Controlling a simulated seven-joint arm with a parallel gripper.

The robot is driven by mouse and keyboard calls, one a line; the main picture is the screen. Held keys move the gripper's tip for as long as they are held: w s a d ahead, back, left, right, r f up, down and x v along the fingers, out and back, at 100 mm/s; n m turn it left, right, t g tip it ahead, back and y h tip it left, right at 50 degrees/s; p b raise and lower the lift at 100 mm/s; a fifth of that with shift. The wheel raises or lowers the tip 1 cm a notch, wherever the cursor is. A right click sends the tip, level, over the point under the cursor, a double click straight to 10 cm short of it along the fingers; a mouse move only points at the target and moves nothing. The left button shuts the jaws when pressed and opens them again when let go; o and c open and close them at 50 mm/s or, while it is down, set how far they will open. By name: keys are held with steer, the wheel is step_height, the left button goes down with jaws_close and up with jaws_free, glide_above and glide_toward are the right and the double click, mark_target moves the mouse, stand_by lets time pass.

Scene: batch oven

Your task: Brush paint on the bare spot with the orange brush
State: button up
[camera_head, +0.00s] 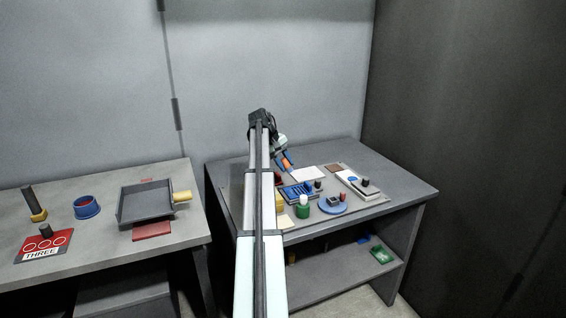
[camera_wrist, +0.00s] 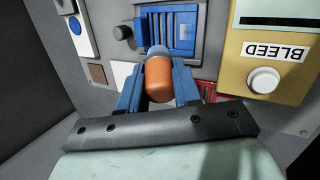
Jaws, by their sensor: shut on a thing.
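My gripper (camera_wrist: 158,88) is shut on the orange brush (camera_wrist: 159,78), with its blue fingers on either side of the handle. The brush's grey-blue end shows beyond the fingers in the wrist view. In the head view the orange brush (camera_head: 287,160) hangs tilted at my gripper (camera_head: 284,156), above the far part of the panel board. A white plate (camera_head: 308,173) and a brown square (camera_head: 334,168) lie on the board's far side. They also show in the wrist view as a white plate (camera_wrist: 121,72) and a brown square (camera_wrist: 97,74). I cannot tell which is the bare spot.
A blue slatted block (camera_head: 298,191), a green-and-white jar (camera_head: 303,206) and a round blue dish (camera_head: 333,204) stand on the board. A yellow panel marked BLEED (camera_wrist: 265,62) fills the wrist view's right. Another table with a grey tray (camera_head: 146,203) is at left.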

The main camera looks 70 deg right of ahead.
steer(key=shift+a+f+m, duration=0.1)
steer(key=shift+f+m, duration=0.1)
steer(key=shift+m, duration=0.3)
steer(key=shift+f, duration=3.6)
steer(key=shift+s+a+f, duration=0.25)
steer(key=shift+s+a, duration=1.6)
steer(key=shift+a, duration=0.1)
steer(key=shift+w+d, duration=1.85)
steer(key=shift+d, duration=0.15)
steer(key=shift+r, duration=4.05)
